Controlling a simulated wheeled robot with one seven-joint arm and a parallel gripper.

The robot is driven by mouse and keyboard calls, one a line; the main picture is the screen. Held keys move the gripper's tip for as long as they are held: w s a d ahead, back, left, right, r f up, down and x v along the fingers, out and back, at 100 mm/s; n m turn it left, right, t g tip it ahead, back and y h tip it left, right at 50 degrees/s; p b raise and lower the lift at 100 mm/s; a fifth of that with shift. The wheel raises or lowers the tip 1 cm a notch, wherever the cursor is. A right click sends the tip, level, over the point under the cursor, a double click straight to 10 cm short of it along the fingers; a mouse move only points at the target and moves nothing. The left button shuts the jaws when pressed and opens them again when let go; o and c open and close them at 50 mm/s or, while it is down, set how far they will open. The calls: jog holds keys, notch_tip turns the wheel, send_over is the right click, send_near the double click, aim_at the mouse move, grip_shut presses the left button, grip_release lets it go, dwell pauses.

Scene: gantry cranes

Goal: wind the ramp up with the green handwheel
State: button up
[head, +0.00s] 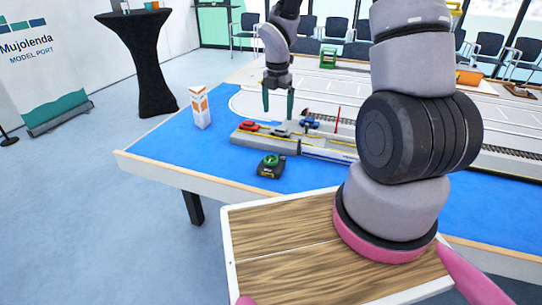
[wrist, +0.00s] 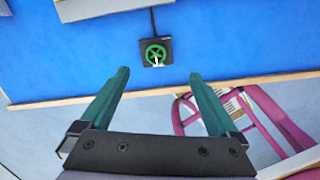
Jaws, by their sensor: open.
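The green handwheel (head: 269,161) sits on a small black box on the blue table surface, near the front edge. It also shows in the wrist view (wrist: 156,54), with spokes and a small white mark at its lower side. A dark cable or rod runs from the box away from the table edge. My gripper (head: 278,106) is open and empty, above the table and apart from the wheel. In the wrist view its two green fingers (wrist: 158,77) stand either side of the wheel's line, with the wheel beyond their tips. I cannot clearly make out which part is the ramp.
A grey quay (head: 243,136) with red, grey and blue toy vehicles lies behind the wheel. A white and orange carton (head: 199,107) stands to the left. A green block (head: 328,57) stands farther back. Blue table surface (head: 185,145) is clear left of the wheel.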

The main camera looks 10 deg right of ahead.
aim_at(271, 158)
jog(key=f+n, duration=0.1)
jog(key=f, duration=0.5)
jog(key=a+f+n, duration=0.1)
jog(key=f+n, duration=0.1)
jog(key=f, duration=0.4)
jog(key=a+f+n+g, duration=0.1)
jog(key=f+n, duration=0.1)
jog(key=f, duration=0.4)
jog(key=shift+f, duration=0.25)
jog(key=c, duration=1.4)
